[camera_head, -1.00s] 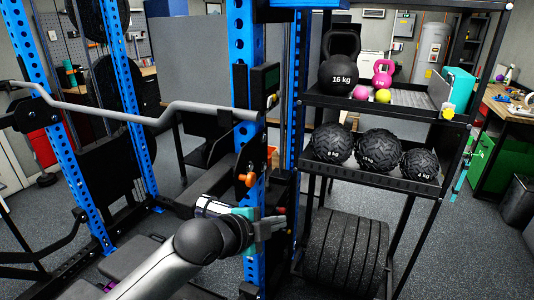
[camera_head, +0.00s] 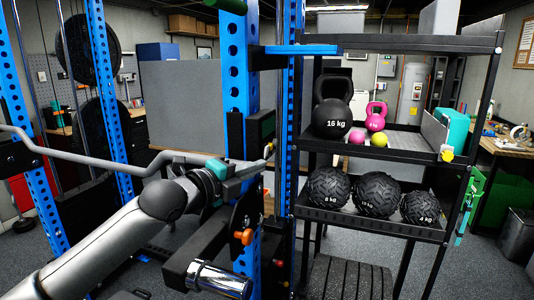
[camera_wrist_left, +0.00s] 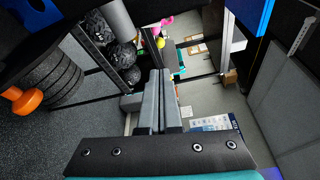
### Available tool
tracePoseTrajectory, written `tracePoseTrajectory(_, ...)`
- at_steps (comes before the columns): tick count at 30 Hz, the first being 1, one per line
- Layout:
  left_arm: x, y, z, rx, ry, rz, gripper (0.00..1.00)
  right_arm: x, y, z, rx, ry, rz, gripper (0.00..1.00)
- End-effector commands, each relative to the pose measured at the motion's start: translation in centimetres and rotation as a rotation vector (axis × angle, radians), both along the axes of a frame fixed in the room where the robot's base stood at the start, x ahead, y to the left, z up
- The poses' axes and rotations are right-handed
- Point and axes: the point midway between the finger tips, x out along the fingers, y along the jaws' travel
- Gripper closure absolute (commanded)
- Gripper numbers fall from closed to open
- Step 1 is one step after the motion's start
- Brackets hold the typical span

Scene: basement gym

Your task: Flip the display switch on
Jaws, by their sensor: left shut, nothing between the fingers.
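The display is a small black box (camera_head: 262,130) on the side of the blue rack upright, seen from its edge in the head view. A small yellowish part (camera_head: 269,150) shows at its lower right edge; I cannot tell whether it is the switch or how it is set. My left gripper (camera_head: 264,165) is shut and empty, its grey fingertips just below the display and close to that yellowish part. Whether they touch cannot be told. In the left wrist view the closed fingers (camera_wrist_left: 158,75) point away together, with nothing between them. My right gripper is not in view.
The blue upright (camera_head: 237,65) stands beside my gripper. A grey curved barbell (camera_head: 90,158) crosses behind my arm. A black bar with a chrome end (camera_head: 220,279) juts out below. A shelf rack (camera_head: 395,148) with kettlebells and textured balls stands to the right.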

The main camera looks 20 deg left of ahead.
Motion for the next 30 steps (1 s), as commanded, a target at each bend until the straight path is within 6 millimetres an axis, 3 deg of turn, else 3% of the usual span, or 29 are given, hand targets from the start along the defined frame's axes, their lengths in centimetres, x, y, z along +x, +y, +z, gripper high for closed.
tracePoseTrajectory(5,1.0,-0.3,0.0,-0.004,0.001,0.001,1.0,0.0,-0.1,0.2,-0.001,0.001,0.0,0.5)
tracePoseTrajectory(25,9.3,-3.6,-0.6,-0.004,0.003,0.0,1.0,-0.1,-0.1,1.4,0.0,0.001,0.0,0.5)
tracePoseTrajectory(30,9.4,-1.3,-0.2,0.001,0.001,0.004,1.0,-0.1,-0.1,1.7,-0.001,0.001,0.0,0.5)
